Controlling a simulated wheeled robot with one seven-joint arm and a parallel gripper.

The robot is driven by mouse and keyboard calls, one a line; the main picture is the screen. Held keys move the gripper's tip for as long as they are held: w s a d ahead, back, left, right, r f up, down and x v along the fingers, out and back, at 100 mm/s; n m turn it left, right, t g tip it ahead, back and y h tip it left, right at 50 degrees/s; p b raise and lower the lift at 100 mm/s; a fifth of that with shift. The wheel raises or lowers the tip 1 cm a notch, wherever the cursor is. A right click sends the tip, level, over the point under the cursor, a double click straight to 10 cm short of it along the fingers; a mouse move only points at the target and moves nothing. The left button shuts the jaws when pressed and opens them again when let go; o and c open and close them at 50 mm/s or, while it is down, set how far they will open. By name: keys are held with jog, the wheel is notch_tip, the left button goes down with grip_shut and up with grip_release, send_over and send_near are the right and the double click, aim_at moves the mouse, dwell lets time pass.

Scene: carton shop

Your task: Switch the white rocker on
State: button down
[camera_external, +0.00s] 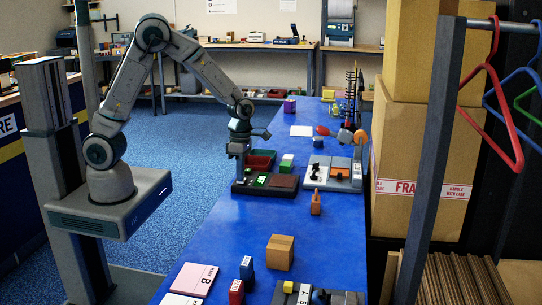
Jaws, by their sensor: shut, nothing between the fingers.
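My gripper (239,174) is shut and empty, pointing down at the left end of a dark switch box (265,191) on the blue table. The fingertips are close above or at the box's top; I cannot tell whether they touch. The box carries a green part (262,179) and a brown plate (284,181). I cannot make out the white rocker: it is too small to tell or hidden behind my gripper. A second, pale grey panel (322,182) behind to the right carries a black knob or lever and small coloured parts.
Red and green bins (260,160) stand just behind the box. An orange pointed block (315,204) stands to its right. A cardboard box (280,251) and small red and blue blocks stand nearer the camera. The table's left front stretch (235,225) is clear.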

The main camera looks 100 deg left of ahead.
jog(key=shift+s+d+f+p, duration=0.1)
jog(key=shift+s+d+p, duration=0.2)
jog(key=shift+p, duration=0.55)
jog(key=shift+d+f+p, duration=0.4)
jog(key=shift+f+p, duration=0.05)
jog(key=shift+f, duration=0.1)
jog(key=shift+a+r, duration=0.1)
jog(key=shift+a, duration=0.55)
jog(key=shift+w+a+r+p, duration=0.1)
jog(key=shift+r+p, duration=0.55)
jog(key=shift+p, duration=0.35)
notch_tip(320, 180, up, 14)
jog(key=d+p, duration=0.2)
jog(key=p, duration=0.2)
jog(key=shift+w+f+p, duration=0.15)
jog(key=shift+f+p, duration=0.05)
jog(key=shift+p, duration=0.1)
jog(key=shift+d, duration=0.1)
